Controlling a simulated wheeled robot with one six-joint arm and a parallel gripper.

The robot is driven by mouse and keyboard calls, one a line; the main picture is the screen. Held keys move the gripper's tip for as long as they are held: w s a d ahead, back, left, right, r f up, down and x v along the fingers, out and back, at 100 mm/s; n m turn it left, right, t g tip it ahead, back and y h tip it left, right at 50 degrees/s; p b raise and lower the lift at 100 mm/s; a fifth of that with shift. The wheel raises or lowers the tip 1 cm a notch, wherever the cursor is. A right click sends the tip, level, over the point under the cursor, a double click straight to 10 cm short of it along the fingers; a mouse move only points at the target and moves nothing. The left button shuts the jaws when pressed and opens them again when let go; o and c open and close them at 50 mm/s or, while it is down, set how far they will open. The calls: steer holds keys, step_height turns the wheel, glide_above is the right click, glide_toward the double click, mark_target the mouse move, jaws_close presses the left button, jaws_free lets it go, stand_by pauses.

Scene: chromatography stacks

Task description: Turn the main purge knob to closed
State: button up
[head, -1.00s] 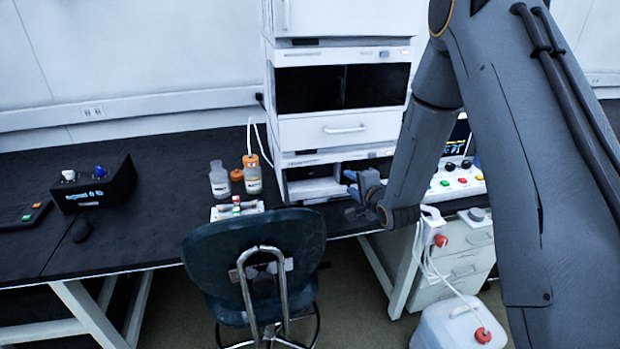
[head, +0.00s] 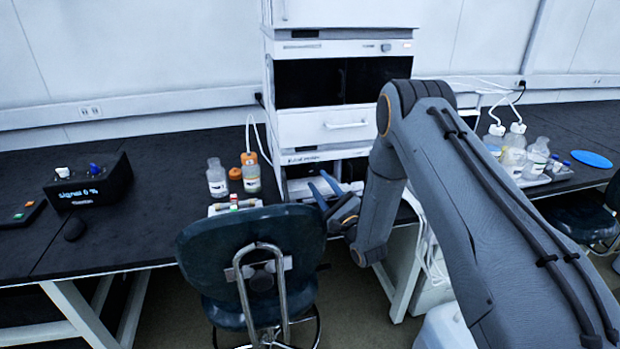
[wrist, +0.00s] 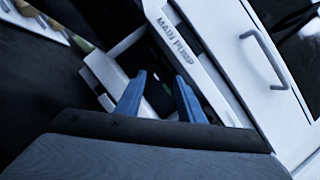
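The pump module (head: 291,160) is the lowest unit of the white stack, with a dark open bay in its front. In the wrist view its front strip (wrist: 180,45) reads "MAIN PUMP". My gripper (head: 326,188) is in front of this bay; its two blue fingers are apart with nothing visible between them. In the wrist view my gripper (wrist: 158,82) points at the dark recess below the label. I cannot make out the purge knob clearly; the recess is dark and partly covered by the fingers.
A chair (head: 250,240) stands close in front of the bench, left of my arm. Two bottles (head: 217,180) (head: 251,174) stand left of the stack. A black box (head: 88,184) with white and blue knobs is at the far left. Bottles (head: 514,155) stand at the right.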

mark_target(309, 171)
steer(key=w+a, duration=0.1)
steer(key=w+a+b, duration=0.1)
steer(key=w, duration=0.1)
steer(key=w+a+b, duration=0.1)
steer(key=w, duration=0.1)
steer(key=shift+w+a+r, duration=0.2)
steer(key=shift+w+a, duration=0.15)
steer(key=shift+w, duration=0.15)
steer(key=shift+c, duration=0.4)
steer(key=c, duration=0.7)
